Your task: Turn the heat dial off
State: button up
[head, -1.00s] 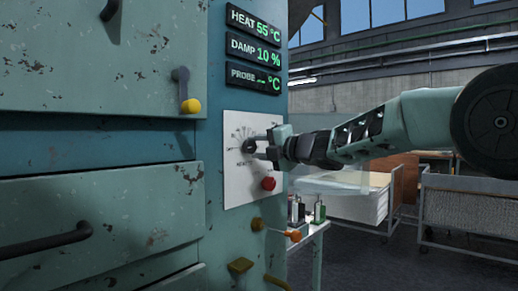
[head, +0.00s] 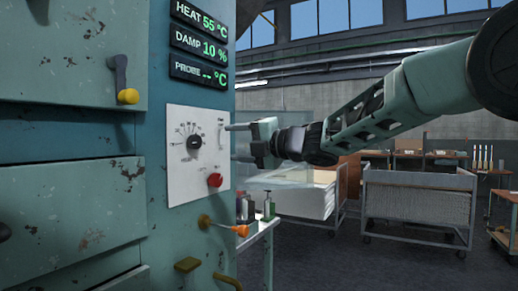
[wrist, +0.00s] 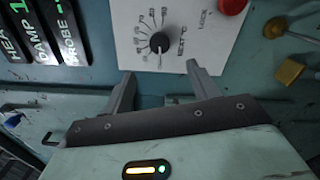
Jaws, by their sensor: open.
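The heat dial is a small black knob (head: 194,142) on a white panel (head: 187,182) with a fan of numbered marks around it. The dial also shows in the wrist view (wrist: 160,42), beyond my fingertips. I cannot tell for sure which mark it points at. My gripper (head: 231,143) is open and empty, to the right of the panel in the head view, with a gap between its fingertips and the dial. In the wrist view my gripper (wrist: 161,70) has its two fingers spread, one to each side below the dial. The heat display (head: 200,18) reads 55 °C.
A red button (head: 215,180) sits below the dial on the panel. A yellow-knobbed lever (head: 128,96) and an orange-tipped handle (head: 240,230) stick out of the cabinet. A small table with bottles (head: 256,205) stands at its right. Carts (head: 418,200) stand farther back.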

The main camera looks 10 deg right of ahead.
jog(key=v, duration=0.6)
jog(key=shift+d, duration=0.1)
jog(key=s+a+f+m+g+h, duration=0.1)
jog(key=s+f+m+h, duration=0.45)
jog(key=f+m, duration=0.35)
jog(key=s+f+m+g+h, duration=0.1)
jog(key=s+f+m+h, duration=0.3)
jog(key=s+f+m, duration=0.45)
jog(key=s+d+f+m+g+h, duration=0.2)
jog(key=s+f+m+g, duration=0.2)
jog(key=s+f, duration=0.7)
jog(key=s+d+f+m+g+h, duration=0.1)
jog(key=s+d+f+g, duration=0.15)
jog(key=s, duration=0.45)
jog(key=s+d+f+m+g+h, duration=0.1)
jog(key=s+f+m+g, duration=0.15)
jog(key=s, duration=0.45)
notch_tip(320, 180, up, 16)
jog(key=p, duration=1.5)
jog(key=shift+w+n+p, duration=0.2)
jog(key=shift+n+p, duration=0.15)
jog(key=shift+n, duration=0.05)
